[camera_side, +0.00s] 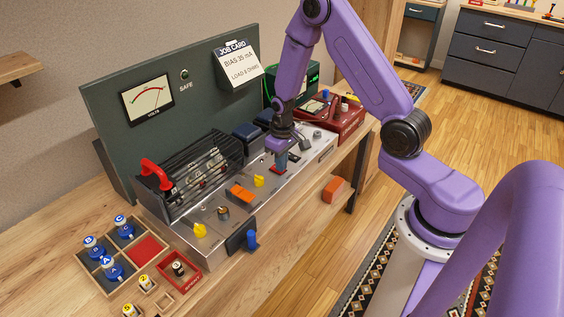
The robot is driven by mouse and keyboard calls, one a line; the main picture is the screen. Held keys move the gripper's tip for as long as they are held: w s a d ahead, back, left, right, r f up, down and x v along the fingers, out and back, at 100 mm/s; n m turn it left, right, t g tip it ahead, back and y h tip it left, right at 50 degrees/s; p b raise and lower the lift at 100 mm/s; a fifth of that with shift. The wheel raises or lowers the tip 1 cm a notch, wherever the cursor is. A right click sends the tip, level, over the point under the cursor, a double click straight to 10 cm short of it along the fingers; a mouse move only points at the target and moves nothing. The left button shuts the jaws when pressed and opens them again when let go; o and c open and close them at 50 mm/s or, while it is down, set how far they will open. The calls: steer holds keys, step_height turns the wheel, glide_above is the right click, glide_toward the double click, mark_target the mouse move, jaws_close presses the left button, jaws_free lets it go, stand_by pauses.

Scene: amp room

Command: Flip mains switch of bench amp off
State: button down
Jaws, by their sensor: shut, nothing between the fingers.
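The bench amp (185,236) is a silver chassis on the wooden bench, with a black tube cage (190,172) at its back left. My purple gripper (281,167) is shut and empty, pointing down over the right part of the amp's top. Just below its fingertips is a small red plate (277,171), partly hidden by the fingers. It may be the mains switch, but its lever and position cannot be made out. I cannot tell whether the fingers touch it.
A green panel with a meter (148,100) and a job card (238,65) stands behind the amp. A red box (345,118) is at its right.

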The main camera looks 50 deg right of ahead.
steer(key=shift+w+a+f+t, duration=0.1)
steer(key=shift+w+t, duration=0.2)
steer(key=shift+w, duration=0.5)
step_height(320, 180, up, 14)
steer(key=s, duration=0.2)
